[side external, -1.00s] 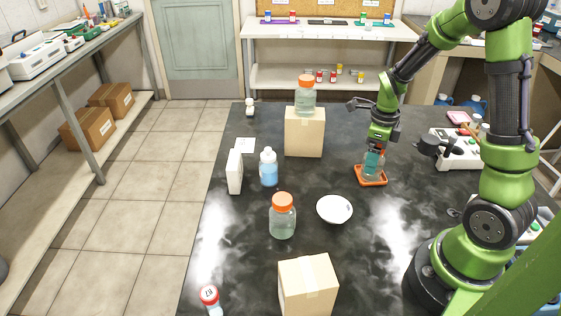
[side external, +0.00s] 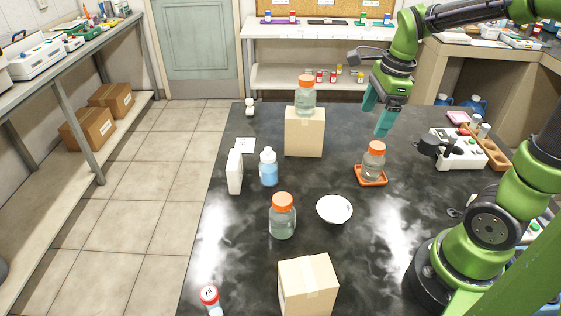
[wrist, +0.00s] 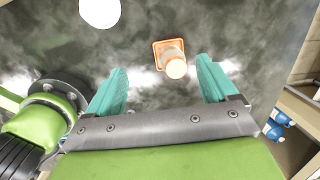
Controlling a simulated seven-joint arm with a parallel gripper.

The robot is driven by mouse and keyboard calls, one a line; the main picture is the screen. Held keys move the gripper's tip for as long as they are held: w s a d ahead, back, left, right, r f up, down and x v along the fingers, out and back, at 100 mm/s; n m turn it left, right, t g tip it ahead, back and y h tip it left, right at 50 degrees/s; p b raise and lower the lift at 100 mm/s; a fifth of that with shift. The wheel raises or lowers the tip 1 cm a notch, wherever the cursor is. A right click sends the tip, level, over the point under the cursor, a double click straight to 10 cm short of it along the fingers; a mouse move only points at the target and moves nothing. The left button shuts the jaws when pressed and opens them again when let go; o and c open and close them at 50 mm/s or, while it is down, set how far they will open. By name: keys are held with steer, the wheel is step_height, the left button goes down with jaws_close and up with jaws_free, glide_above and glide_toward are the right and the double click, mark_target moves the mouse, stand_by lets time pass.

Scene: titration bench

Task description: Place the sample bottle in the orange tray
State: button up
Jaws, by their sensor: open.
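A clear sample bottle with an orange cap (side external: 374,164) stands upright in the small orange tray (side external: 371,182) on the right of the black bench. In the wrist view the bottle's cap (wrist: 176,68) is seen from above, with the tray (wrist: 157,48) around its base. My gripper (side external: 378,116) is open and empty, above and behind the bottle, apart from it. In the wrist view its two teal fingers (wrist: 163,78) are spread wide with nothing between them.
Similar orange-capped bottles stand on a cardboard box (side external: 304,133) and on the bench (side external: 282,217). A white dish (side external: 334,209), a blue-liquid bottle (side external: 268,168) and a front box (side external: 307,285) are nearby. A white device (side external: 458,150) stands to the right.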

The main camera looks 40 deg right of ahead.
steer(key=s+a+r+n+t, duration=0.2)
steer(key=a+n, duration=0.4)
steer(key=n, duration=0.4)
steer(key=s+a+r+n+t+y, duration=0.1)
steer(key=s+a+r+n+t, duration=0.1)
steer(key=a+n, duration=0.5)
steer(key=s+n+t, duration=0.1)
steer(key=s+n, duration=0.1)
steer(key=n, duration=0.2)
steer(key=shift+a+r+n, duration=0.3)
steer(key=shift+r, duration=0.1)
